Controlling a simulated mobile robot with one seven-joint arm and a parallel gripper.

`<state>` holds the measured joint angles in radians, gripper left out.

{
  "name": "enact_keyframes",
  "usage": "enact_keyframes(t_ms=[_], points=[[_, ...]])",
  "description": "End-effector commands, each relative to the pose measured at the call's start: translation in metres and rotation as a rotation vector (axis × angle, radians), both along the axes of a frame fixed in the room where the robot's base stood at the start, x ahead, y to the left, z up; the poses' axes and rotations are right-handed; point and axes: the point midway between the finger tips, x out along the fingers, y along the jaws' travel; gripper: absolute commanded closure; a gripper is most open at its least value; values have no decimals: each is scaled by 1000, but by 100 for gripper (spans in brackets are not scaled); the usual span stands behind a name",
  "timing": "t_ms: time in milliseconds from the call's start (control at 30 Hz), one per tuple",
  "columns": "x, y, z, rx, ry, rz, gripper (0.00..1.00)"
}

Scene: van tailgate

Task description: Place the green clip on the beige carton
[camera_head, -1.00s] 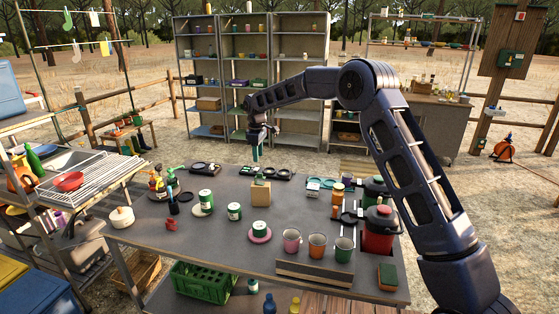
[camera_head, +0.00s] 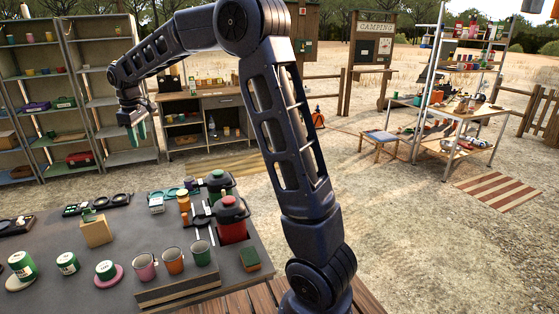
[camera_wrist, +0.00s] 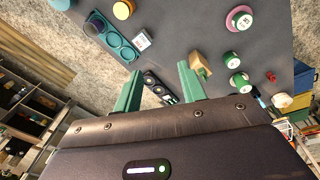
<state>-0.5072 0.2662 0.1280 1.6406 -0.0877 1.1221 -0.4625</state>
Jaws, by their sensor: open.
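The beige carton (camera_head: 97,233) stands upright on the dark grey table. A small green piece, which looks like the green clip (camera_head: 90,215), rests on its top. In the wrist view the carton (camera_wrist: 198,60) is beyond my right finger, with a green part (camera_wrist: 206,73) at its near end. My gripper (camera_head: 137,128) has green fingers and is raised above the table's far side, apart from the carton. In the wrist view my gripper (camera_wrist: 160,78) is open, with nothing held between its fingers.
Green-lidded cans (camera_head: 67,263) and several cups (camera_head: 173,260) stand near the carton on the table (camera_head: 125,275). A red canister (camera_head: 231,218) stands at the right. Black trays (camera_head: 97,203) lie behind the carton. Shelves (camera_head: 105,102) stand beyond open ground.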

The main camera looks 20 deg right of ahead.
Motion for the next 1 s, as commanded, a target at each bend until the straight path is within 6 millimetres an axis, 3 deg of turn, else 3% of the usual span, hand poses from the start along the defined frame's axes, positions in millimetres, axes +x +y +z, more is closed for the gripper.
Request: enact_keyframes(t_ms=[33, 200, 500, 733, 1000], points=[[-6, -22, 10, 6, -10, -37, 59], [-29, -86, 34, 26, -39, -163, 59], [-87, -189, 58, 69, -88, -387, 59], [-142, -257, 61, 107, -124, -559, 59], [-214, -322, 48, 157, -165, -761, 59]])
